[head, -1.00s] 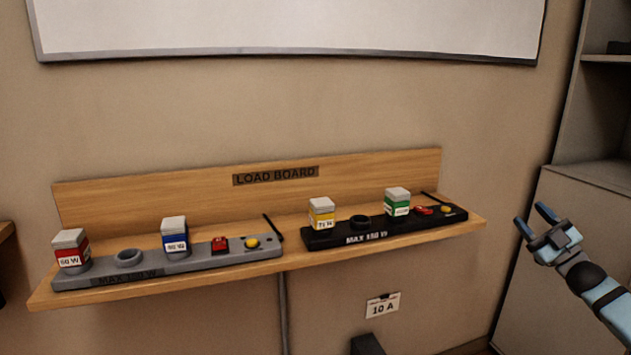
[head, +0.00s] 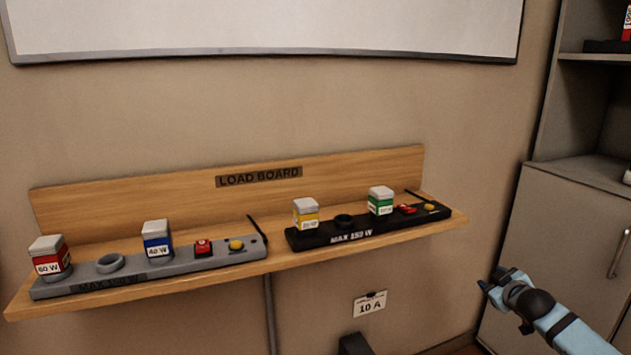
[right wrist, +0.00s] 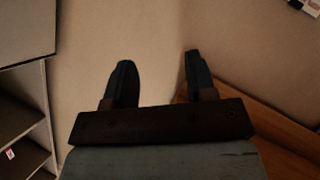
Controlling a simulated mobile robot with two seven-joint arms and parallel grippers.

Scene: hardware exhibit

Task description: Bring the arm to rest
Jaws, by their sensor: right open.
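My right gripper (head: 490,281) is at the lower right in the head view, right of the wooden shelf and apart from it. In the right wrist view its two dark fingers (right wrist: 157,80) stand apart with nothing between them. It is open and empty. My left gripper is in neither view.
A wooden load board shelf (head: 300,258) carries a grey power strip (head: 190,264) and a black one (head: 375,225), with red, blue, yellow and green labelled blocks on them. A grey cabinet (head: 560,250) stands at right.

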